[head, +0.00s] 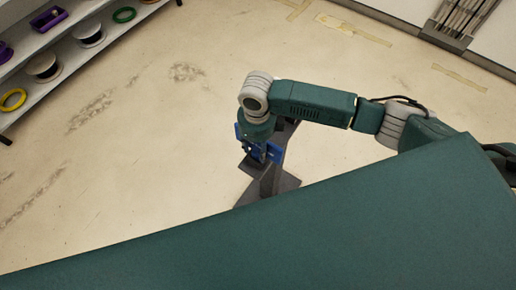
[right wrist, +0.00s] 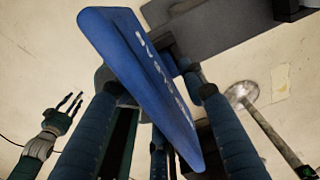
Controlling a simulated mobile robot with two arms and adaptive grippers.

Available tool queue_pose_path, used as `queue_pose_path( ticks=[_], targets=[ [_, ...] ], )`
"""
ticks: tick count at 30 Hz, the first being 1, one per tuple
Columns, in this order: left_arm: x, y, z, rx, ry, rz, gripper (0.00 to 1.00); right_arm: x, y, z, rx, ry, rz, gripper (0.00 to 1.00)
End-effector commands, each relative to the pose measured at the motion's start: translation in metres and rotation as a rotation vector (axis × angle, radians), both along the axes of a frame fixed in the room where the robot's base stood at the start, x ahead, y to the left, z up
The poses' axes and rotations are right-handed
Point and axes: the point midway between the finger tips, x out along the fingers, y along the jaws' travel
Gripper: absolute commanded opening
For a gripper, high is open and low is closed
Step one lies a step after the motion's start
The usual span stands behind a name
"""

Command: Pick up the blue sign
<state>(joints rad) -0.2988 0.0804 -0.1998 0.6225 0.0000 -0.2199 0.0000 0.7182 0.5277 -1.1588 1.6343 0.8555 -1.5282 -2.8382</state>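The blue sign (head: 275,153) shows in the head view at the top of a dark grey stand (head: 285,185), partly hidden by my right gripper (head: 257,147). My right gripper points down at it from above. In the right wrist view the sign (right wrist: 150,85) is a tilted blue panel with white lettering. It reaches in among the spread fingers of my right gripper (right wrist: 163,100); gaps show beside it, and firm contact cannot be made out. My left gripper is outside the head view; a gripper with fingers apart (right wrist: 70,104) at the left of the right wrist view appears to be it.
A shelf (head: 75,55) with spools and coloured rings stands at the upper left. A dark rack (head: 450,35) stands by the wall at the upper right. The pale floor left of the stand is clear. A pole with a round base (right wrist: 242,94) shows in the right wrist view.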

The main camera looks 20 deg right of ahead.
Motion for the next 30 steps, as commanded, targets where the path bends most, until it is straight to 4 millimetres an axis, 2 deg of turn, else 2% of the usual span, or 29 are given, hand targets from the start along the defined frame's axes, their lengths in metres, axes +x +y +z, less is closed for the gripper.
queue_pose_path(
  ticks=[1, 6, 20, 26, 30],
  targets=[
    [0.0, 0.0, 0.0, 0.0, -0.001, 0.0, 0.41, 0.0, 0.0, 0.0, 0.0, 0.0, 0.0, 0.33],
    [0.0, 0.0, 0.0, 0.0, -0.001, 0.0, 0.41, 0.0, 0.0, 0.0, 0.0, 0.0, 0.0, 0.0],
    [-0.001, 0.0, -0.001, 0.0, 0.002, 0.001, 0.41, 0.0, 0.0, 0.004, 0.001, -0.001, 0.001, 0.0],
    [-0.002, 0.0, -0.005, 0.001, 0.003, 0.0, 0.41, 0.002, 0.001, 0.028, 0.002, -0.005, 0.001, 0.0],
    [-0.002, 0.0, -0.01, 0.001, 0.004, 0.0, 0.41, 0.003, 0.001, 0.059, 0.002, -0.007, 0.001, 0.0]
  ],
)
